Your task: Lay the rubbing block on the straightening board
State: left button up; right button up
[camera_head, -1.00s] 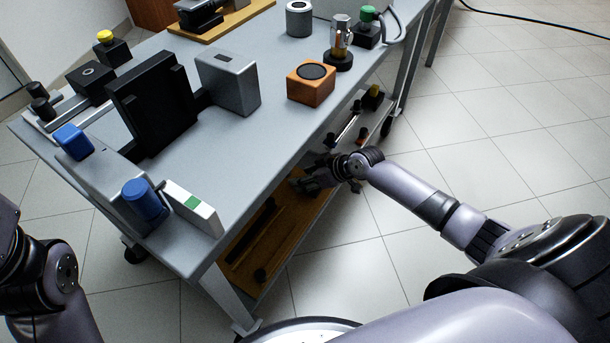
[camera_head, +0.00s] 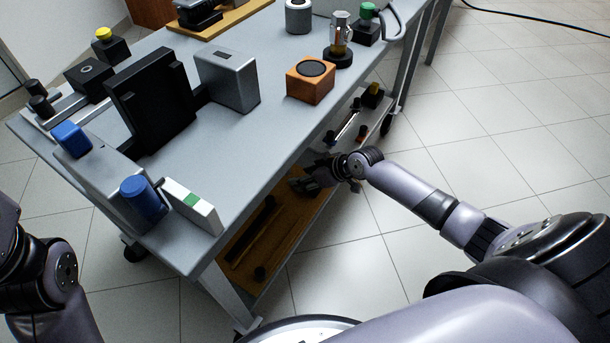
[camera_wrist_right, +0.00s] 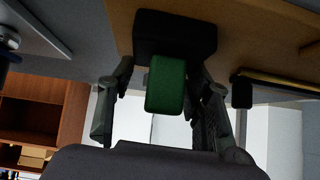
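The rubbing block, a black block with a green grip (camera_wrist_right: 165,84), is between the fingers of my right gripper (camera_wrist_right: 162,80) in the right wrist view. The fingers appear closed on the green grip. The straightening board, a tan wooden board (camera_wrist_right: 255,40), lies beyond the block; I cannot tell whether they touch. In the head view the board (camera_head: 287,225) lies on the cart's lower shelf, with dark bars on it. My right gripper (camera_head: 311,180) is over its far part, and the block is hardly distinguishable there. My left gripper is out of view.
The grey tabletop (camera_head: 235,135) overhangs the shelf closely on the left. It carries an orange box (camera_head: 311,82), a silver block (camera_head: 228,80) and a blue-knobbed fixture (camera_head: 143,200). Small tools (camera_head: 348,125) lie farther along the shelf.

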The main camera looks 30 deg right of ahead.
jog(key=o, duration=0.5)
jog(key=v, duration=1.2)
dwell(0.3)
